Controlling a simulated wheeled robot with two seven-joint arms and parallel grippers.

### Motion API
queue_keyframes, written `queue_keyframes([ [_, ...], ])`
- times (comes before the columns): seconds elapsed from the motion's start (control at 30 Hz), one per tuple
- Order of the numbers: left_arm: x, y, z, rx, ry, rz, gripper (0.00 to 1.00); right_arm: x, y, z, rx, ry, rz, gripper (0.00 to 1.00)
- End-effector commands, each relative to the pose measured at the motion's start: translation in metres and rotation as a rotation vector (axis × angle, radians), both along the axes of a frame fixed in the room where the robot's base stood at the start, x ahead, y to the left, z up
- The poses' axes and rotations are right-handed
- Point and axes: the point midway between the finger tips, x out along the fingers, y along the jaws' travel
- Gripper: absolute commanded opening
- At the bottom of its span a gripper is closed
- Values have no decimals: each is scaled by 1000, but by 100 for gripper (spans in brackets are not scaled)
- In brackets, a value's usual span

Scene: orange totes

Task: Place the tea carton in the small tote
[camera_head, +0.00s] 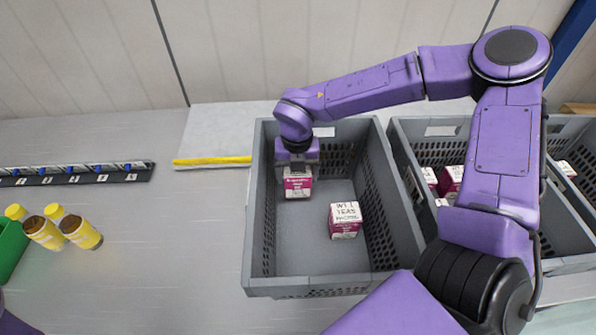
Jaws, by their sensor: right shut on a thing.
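My right gripper (296,170) reaches down into a grey tote (262,250) in the middle of the view. It is shut on a white and magenta tea carton (298,188) near the tote's back left corner. I cannot tell whether that carton touches the tote floor. A second tea carton (344,221), white on top with dark lettering and magenta below, stands in the same tote, to the right and nearer. My left gripper is not in view.
Another grey tote (440,128) at the right holds several similar cartons (452,179), partly behind my right arm. Yellow bottles (82,232) lie beside a green bin (10,245) at the left. A dark labelled rail (75,175) runs behind them.

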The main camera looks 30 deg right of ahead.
Motion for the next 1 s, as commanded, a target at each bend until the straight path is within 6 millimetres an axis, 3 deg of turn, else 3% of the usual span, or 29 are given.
queue_keyframes([
  [0.13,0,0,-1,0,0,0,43,0,0,-2,0,-1,0,40],
  [0.17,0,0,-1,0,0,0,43,0,0,-2,0,0,-1,85],
  [0.2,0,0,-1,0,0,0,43,0,0,-2,0,0,-1,98],
  [0.47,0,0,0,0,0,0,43,0,0,0,0,0,-1,100],
  [0.6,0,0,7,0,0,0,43,1,0,18,1,-4,-2,100],
  [1.0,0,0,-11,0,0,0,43,0,-1,114,0,-4,-2,100],
])
